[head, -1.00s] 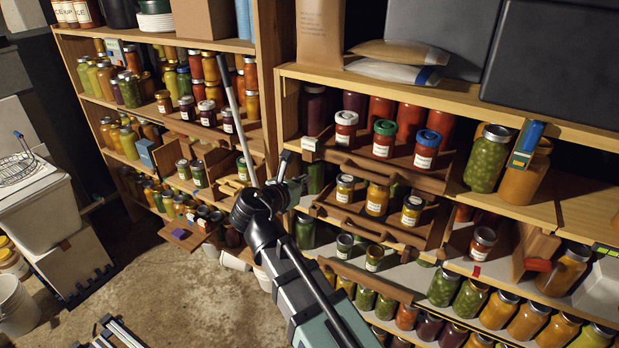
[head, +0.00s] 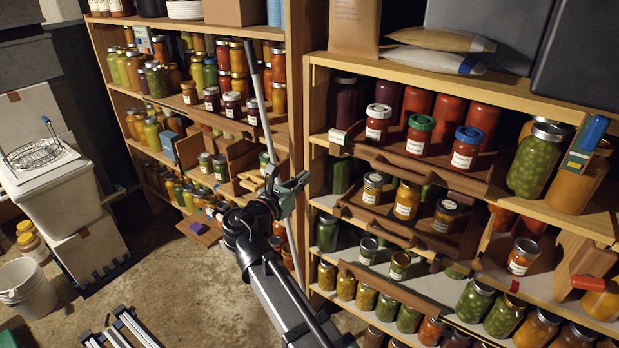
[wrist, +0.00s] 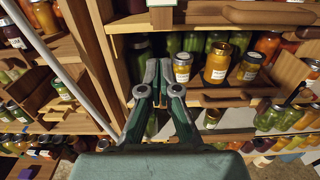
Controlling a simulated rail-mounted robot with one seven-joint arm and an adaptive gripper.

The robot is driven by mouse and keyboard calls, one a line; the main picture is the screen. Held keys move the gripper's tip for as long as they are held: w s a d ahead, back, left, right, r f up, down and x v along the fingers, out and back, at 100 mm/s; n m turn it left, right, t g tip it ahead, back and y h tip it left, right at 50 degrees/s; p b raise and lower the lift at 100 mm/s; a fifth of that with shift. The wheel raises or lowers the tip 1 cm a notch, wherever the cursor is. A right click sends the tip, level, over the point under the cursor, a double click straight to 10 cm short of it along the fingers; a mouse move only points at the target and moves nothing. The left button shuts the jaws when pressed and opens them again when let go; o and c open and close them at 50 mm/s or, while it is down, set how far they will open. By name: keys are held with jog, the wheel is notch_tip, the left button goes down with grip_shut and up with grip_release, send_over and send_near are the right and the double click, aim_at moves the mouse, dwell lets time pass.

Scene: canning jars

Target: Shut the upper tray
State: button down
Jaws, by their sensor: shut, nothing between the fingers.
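The upper tray (head: 385,161) is a wooden tray in the right shelf unit, standing out past the shelf front. It carries jars with white, green and blue lids. Its front has a dark handle, which also shows at the top right of the wrist view (wrist: 268,15). My gripper (head: 290,188) is shut and empty, left of the tray and lower in the picture, by the unit's left post. In the wrist view the gripper fingers (wrist: 158,68) lie together, below and left of the tray front. I see no contact with the tray.
A middle tray (head: 385,228) with three jars stands out below the upper one. A lower tray (head: 385,288) with small jars is beneath it. A thin grey pole (head: 262,110) rises near my gripper. Open floor (head: 180,275) lies at the left.

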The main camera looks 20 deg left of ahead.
jog(key=p+x, duration=0.3)
jog(key=x, duration=0.7)
jog(key=shift+w+r, duration=0.1)
jog(key=shift+w, duration=0.1)
jog(key=shift+w+d, duration=0.2)
jog(key=shift+w, duration=0.45)
